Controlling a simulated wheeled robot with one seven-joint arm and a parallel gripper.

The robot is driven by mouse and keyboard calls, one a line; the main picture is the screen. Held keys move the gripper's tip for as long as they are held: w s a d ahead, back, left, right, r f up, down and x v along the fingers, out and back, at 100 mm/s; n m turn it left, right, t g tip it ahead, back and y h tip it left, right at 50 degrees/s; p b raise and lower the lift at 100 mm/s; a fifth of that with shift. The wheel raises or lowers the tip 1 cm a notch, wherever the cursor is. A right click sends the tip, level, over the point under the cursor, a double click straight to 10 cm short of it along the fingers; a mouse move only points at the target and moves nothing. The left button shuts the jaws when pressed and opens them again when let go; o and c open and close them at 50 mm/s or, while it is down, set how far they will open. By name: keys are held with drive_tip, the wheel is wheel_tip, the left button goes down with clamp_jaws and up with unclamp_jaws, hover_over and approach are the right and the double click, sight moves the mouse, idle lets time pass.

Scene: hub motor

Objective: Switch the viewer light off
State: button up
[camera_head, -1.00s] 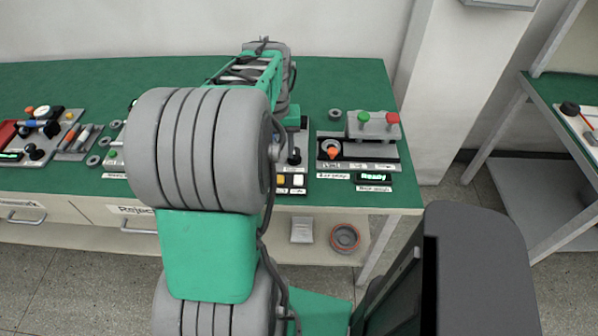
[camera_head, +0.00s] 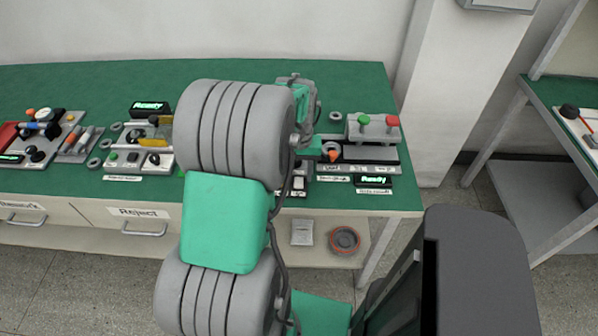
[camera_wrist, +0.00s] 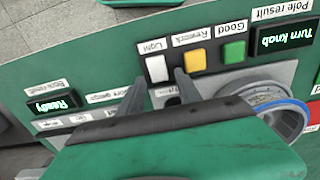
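The white switch (camera_wrist: 157,68) labelled "Light" is on a dark panel in the wrist view. An orange-yellow button (camera_wrist: 195,60) labelled "Rework" and a green button (camera_wrist: 235,51) labelled "Good" are to its right. My gripper (camera_wrist: 161,80) is open and empty, its two dark fingertips apart on either side of the white switch's lower end. I cannot tell whether they touch the panel or whether the light is on. In the head view my arm hides most of this panel and my fingers.
A round grey part with a blue rim (camera_wrist: 291,108) is right of my gripper in the wrist view. A "Turn knob" display (camera_wrist: 285,37) is above it. In the head view, a station with green and red knobs (camera_head: 372,126) stands to the right of my arm.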

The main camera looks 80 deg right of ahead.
clamp_jaws()
idle(0.4)
drive_tip(key=h+b, duration=0.2)
drive_tip(key=b, duration=0.1)
drive_tip(key=shift+s+a+f, duration=0.1)
drive_tip(key=shift+a, duration=0.2)
drive_tip(key=shift+a+r+t+h+b, duration=0.15)
drive_tip(key=shift+r+t+h+b, duration=0.1)
drive_tip(key=shift+t+h+b, duration=0.35)
drive_tip(key=shift+o, duration=0.8)
unclamp_jaws()
